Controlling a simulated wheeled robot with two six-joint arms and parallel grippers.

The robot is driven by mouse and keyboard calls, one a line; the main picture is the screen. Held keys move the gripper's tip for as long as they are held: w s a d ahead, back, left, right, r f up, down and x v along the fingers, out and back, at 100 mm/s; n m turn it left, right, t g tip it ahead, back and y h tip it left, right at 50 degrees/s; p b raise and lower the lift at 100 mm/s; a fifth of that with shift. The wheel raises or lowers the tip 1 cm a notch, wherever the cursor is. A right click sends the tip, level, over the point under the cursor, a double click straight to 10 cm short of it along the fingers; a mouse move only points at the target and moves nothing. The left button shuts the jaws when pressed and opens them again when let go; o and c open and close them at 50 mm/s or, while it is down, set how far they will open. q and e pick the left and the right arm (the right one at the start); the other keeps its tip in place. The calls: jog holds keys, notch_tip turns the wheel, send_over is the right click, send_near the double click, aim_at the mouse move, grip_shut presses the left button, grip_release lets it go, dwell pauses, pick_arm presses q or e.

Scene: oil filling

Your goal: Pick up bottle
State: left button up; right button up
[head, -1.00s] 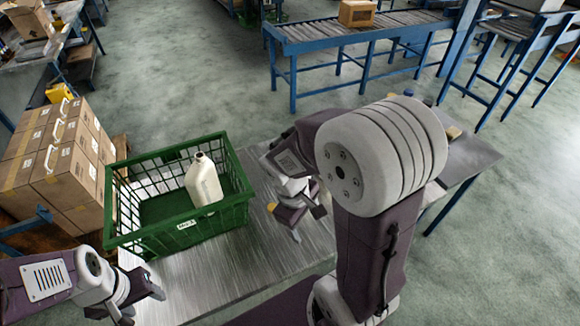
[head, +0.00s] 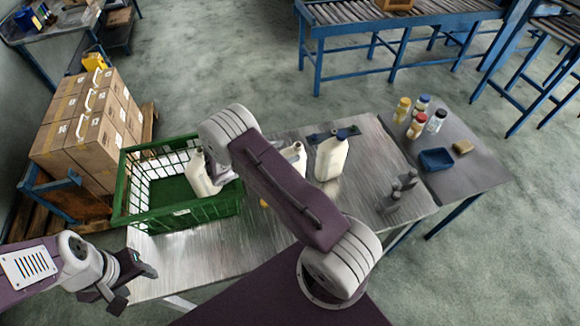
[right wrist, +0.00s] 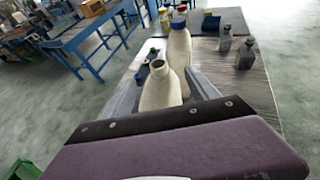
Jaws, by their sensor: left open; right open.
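A white bottle (head: 297,156) stands on the metal table, its lower part hidden behind my right arm. In the right wrist view, a white bottle (right wrist: 158,88) with a dark open mouth stands ahead of my right gripper (right wrist: 163,97), seemingly between its open fingers; contact cannot be told. A second white bottle (head: 332,158) with a dark blue cap stands to its right, and behind it in the wrist view (right wrist: 179,48). Another white bottle (head: 199,174) stands in the green crate (head: 180,219). My left gripper (head: 136,287) is open and empty at the crate's front left.
Small grey bottles (head: 393,200) stand at the table's right. A side table holds several small coloured bottles (head: 402,110), a blue tray (head: 436,160) and a yellowish block (head: 462,146). Cardboard boxes (head: 85,150) are stacked left of the crate.

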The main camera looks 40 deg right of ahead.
aim_at(294, 149)
jog(key=shift+d+f, duration=0.2)
jog(key=shift+d, duration=0.45)
jog(key=p+x, duration=0.2)
jog(key=x, duration=0.2)
jog(key=shift+w+d+f+p, duration=0.1)
jog(key=shift+w+f+p, duration=0.05)
jog(key=shift+p, duration=0.15)
jog(key=shift+d+f, duration=0.25)
jog(key=shift+d, duration=0.05)
jog(key=shift+a+r, duration=0.1)
jog(key=shift+a, duration=0.05)
jog(key=c, duration=1.1)
grip_shut()
pick_arm(q)
notch_tip(294, 149, up, 3)
jog(key=shift+d+f, duration=0.1)
